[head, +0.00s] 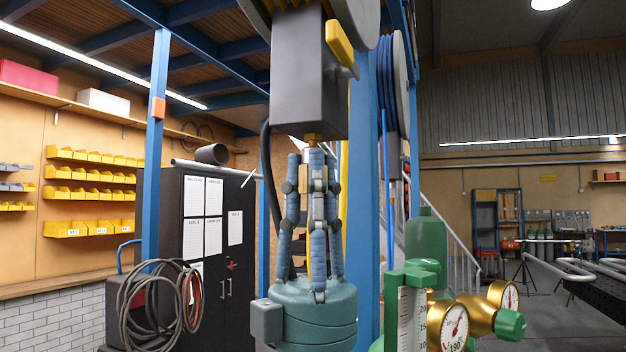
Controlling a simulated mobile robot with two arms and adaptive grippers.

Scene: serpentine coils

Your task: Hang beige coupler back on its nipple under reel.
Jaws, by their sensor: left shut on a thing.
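My left gripper (313,165) points straight up in the middle of the head view, its blue-grey fingers closed around the beige coupler (304,172). Only a small tan part of the coupler shows between the fingers. The brass nipple (312,137) sticks down from the underside of the grey box (308,80) of the reel (357,20), right above the fingertips. Coupler and nipple are in line, but the fingers hide whether they touch. My right gripper is not in view.
A yellow lever (340,45) juts from the box. A black hose (267,175) hangs left of the gripper, and a blue post (363,190) stands just right. Green regulator fittings with gauges (454,328) stand at lower right. A dark cabinet (212,235) is behind left.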

